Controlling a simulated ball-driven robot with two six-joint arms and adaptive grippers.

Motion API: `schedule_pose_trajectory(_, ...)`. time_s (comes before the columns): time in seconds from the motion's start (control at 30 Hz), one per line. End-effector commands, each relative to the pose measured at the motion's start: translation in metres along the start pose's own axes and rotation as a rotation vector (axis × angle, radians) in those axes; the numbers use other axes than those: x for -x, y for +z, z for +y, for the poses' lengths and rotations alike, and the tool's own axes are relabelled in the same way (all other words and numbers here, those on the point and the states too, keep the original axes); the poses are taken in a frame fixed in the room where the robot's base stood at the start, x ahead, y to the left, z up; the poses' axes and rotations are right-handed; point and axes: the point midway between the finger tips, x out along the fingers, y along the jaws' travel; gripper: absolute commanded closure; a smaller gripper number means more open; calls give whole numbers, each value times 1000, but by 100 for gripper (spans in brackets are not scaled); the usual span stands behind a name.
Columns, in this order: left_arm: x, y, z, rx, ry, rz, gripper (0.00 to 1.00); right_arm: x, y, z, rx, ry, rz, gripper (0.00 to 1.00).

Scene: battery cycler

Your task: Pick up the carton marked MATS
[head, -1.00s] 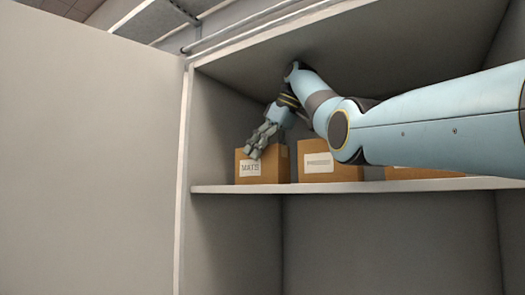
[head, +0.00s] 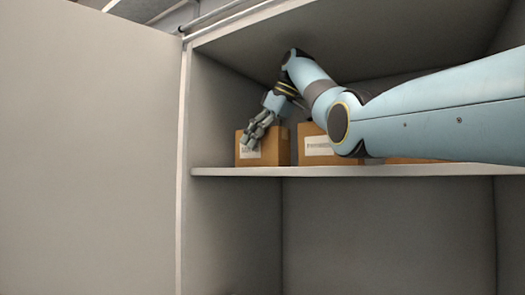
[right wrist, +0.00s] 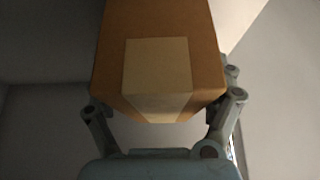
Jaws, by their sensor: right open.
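The brown carton marked MATS (head: 280,153) stands upright on the cabinet shelf, at its left end. Its white label is now largely covered by my fingers in the head view. My right gripper (head: 257,133) is over the carton's front and top, coming down from above. In the right wrist view the carton (right wrist: 113,55), with a pale tape strip, lies between the two spread fingers of my open right gripper (right wrist: 160,112). The fingertips are partly hidden there, and I cannot tell whether they touch the carton. My left gripper is not in view.
A second labelled carton (head: 318,147) stands just right, with a narrow gap. A third carton (head: 400,160) is mostly hidden behind my right arm. The shelf (head: 330,171) has a front edge below them. A cabinet side wall is close on the left; a large pale panel (head: 90,150) stands left.

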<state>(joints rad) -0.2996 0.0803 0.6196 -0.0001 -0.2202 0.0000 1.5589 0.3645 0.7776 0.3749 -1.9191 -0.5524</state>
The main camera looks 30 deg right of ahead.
Motion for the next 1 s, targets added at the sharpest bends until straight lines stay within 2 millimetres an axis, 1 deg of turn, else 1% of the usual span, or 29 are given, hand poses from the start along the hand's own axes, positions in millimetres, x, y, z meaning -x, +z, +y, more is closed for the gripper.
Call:
schedule_pose_trajectory(0.2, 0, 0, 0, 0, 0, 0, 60, 0, 0, 0, 0, 0, 0, 11)
schedule_pose_trajectory(0.23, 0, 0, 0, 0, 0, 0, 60, 0, 0, 0, 0, 0, 0, 13)
schedule_pose_trajectory(0.7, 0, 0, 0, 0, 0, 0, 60, 0, 0, 0, 0, 0, 1, 75)
schedule_pose_trajectory(0.73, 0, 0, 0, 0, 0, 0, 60, 0, 0, 0, 0, 0, 1, 78)
schedule_pose_trajectory(1.0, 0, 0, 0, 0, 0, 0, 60, 1, -1, 0, 0, 0, 2, 78)
